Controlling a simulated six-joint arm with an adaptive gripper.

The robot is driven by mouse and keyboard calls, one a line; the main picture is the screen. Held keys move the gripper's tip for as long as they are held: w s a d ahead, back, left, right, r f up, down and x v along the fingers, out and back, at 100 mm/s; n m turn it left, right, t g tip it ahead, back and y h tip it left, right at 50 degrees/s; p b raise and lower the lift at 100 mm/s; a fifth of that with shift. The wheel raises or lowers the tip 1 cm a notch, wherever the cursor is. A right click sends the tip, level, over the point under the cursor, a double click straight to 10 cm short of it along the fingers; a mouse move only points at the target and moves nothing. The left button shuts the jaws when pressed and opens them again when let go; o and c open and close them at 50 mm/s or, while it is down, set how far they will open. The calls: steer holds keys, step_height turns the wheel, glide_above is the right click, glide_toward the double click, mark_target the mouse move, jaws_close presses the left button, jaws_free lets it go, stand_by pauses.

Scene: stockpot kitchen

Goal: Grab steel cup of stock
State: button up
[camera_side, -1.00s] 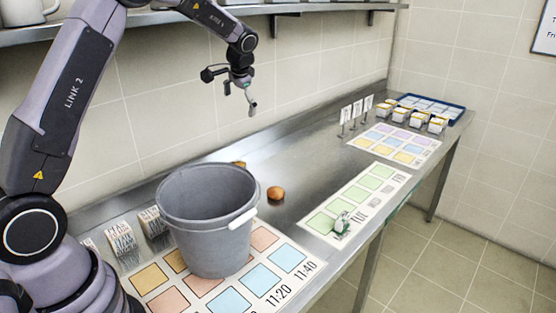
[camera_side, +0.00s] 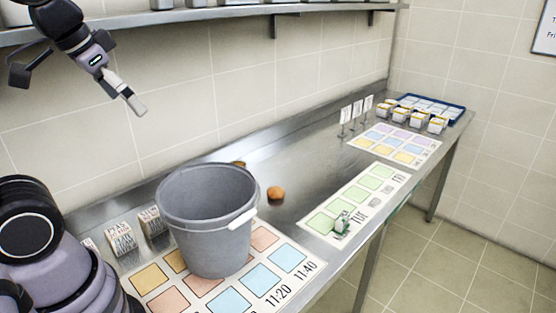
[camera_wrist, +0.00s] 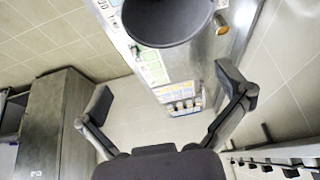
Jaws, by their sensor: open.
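I cannot single out a steel cup of stock for certain. Small pale cups with yellow tops (camera_side: 415,117) stand at the far right end of the steel counter, in front of a blue tray (camera_side: 459,107) of pale cups. They are tiny in the wrist view (camera_wrist: 180,106). Several metal-looking vessels (camera_side: 161,4) on the wall shelf are cut off by the top edge. My gripper (camera_wrist: 166,92) is open and empty, its fingers spread wide. In the side view it (camera_side: 112,82) hangs at the upper left, below the shelf and well above the counter.
A large grey bucket (camera_side: 207,220) stands on a coloured chart (camera_side: 258,278). A brown roundish item (camera_side: 275,193) lies beside it. Card stands (camera_side: 357,111) rise near the wall.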

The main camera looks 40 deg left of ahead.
steer(key=s, duration=0.1)
steer(key=s+f, duration=0.1)
steer(key=s+d, duration=0.1)
steer(key=shift+s+f, duration=0.3)
steer(key=shift+f, duration=0.05)
steer(key=shift+c, duration=0.6)
steer(key=shift+w, duration=0.15)
